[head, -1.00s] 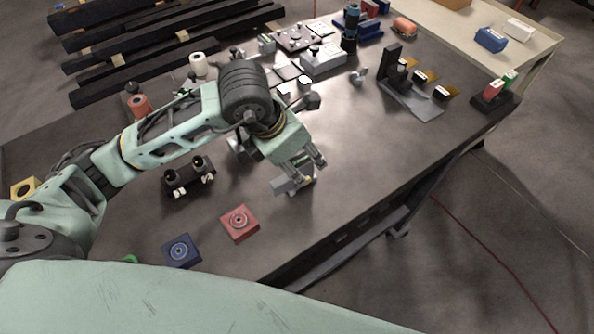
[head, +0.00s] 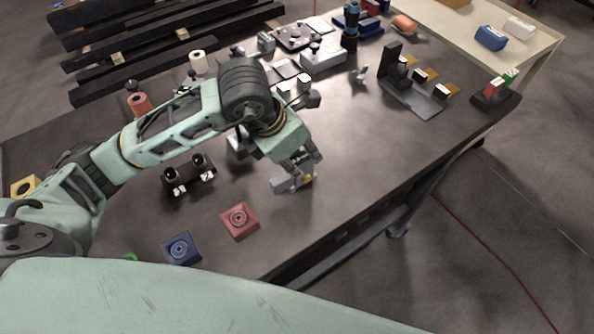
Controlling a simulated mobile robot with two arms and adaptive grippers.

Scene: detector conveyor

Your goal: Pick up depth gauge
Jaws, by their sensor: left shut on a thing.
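A small grey metal tool, apparently the depth gauge (head: 286,186), is at the near middle of the table in the head view. My left gripper (head: 302,171) points down over it with its fingers shut on its upper part. The fingers hide part of the gauge. I cannot tell whether it still touches the table. My right gripper is not in view.
A red block (head: 239,221) and a blue block (head: 181,249) lie near the table's front edge. A black two-knob fixture (head: 188,175) stands left of the gripper. A black stand (head: 409,92) is at the right. The table (head: 350,150) is bare right of the gripper.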

